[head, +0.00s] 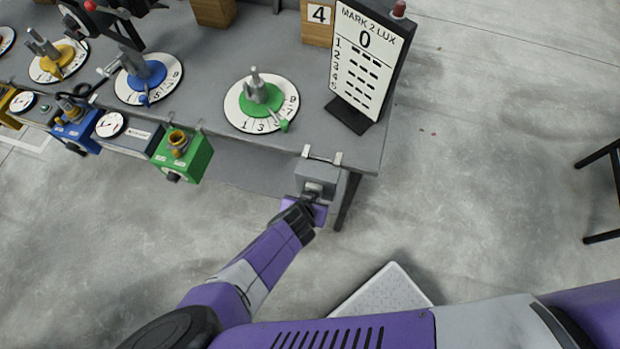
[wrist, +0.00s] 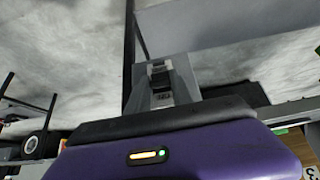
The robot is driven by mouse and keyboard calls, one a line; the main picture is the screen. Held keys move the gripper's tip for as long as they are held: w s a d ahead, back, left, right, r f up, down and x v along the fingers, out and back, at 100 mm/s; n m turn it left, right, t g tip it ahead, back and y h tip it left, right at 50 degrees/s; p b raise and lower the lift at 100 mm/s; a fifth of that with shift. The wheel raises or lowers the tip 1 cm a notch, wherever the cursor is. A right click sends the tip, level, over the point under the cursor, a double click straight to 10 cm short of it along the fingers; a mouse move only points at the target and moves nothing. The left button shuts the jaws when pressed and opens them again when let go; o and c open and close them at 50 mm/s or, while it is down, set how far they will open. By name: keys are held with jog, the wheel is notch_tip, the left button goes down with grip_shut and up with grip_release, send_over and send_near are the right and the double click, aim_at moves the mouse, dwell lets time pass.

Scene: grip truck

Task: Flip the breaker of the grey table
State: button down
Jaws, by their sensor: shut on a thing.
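The grey table (head: 215,85) fills the upper part of the head view. Its breaker, a small grey box (head: 318,180), hangs on the front edge near the right corner. My purple gripper (head: 308,200) is at the breaker's front and is shut on its switch. The fingertips and most of the switch are hidden by the hand in the head view. In the wrist view the breaker (wrist: 180,85) shows just beyond my purple hand, with dark switch parts on its face; the lever's position cannot be told.
A green dial (head: 262,100), a blue dial (head: 148,78) and a yellow dial (head: 60,62) sit on the table. A green box (head: 183,158) hangs on the front edge, left of the breaker. A "MARK 2 LUX" board (head: 365,60) stands near the right corner.

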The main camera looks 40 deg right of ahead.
dwell(0.3)
jog(key=c, duration=1.1)
grip_release()
jog(key=b+v, duration=0.1)
jog(key=v, duration=0.7)
jog(key=shift+d, duration=0.1)
